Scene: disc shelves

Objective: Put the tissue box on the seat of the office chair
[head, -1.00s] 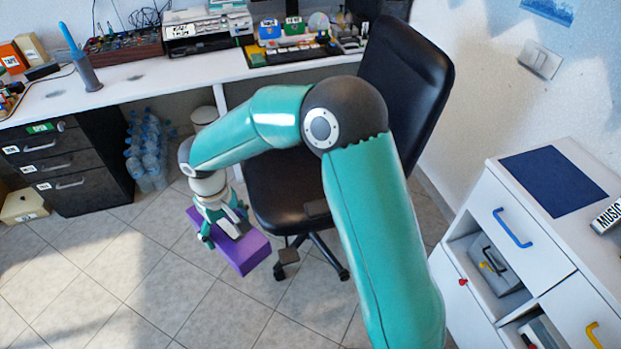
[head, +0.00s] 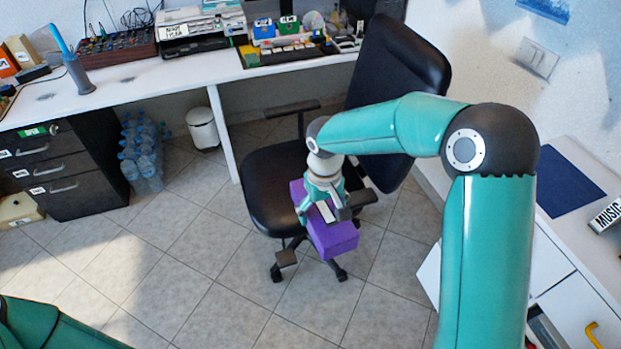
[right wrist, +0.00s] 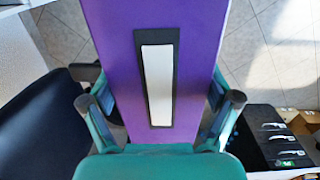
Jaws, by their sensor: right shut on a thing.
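The purple tissue box (head: 335,238) is held in my right gripper (head: 325,205), which is shut on it. In the head view the box overlaps the right part of the black seat (head: 268,185) of the office chair (head: 400,70); I cannot tell its height above the seat. In the right wrist view the tissue box (right wrist: 205,60) lies between both fingers (right wrist: 160,105), its slot with white tissue facing the camera.
The chair's armrests (head: 292,108) stand beside the seat. A white desk (head: 150,90) with printer and electronics runs behind. Water bottles (head: 143,155) and a white bin (head: 202,128) stand below it. A white cabinet (head: 555,250) is at the right.

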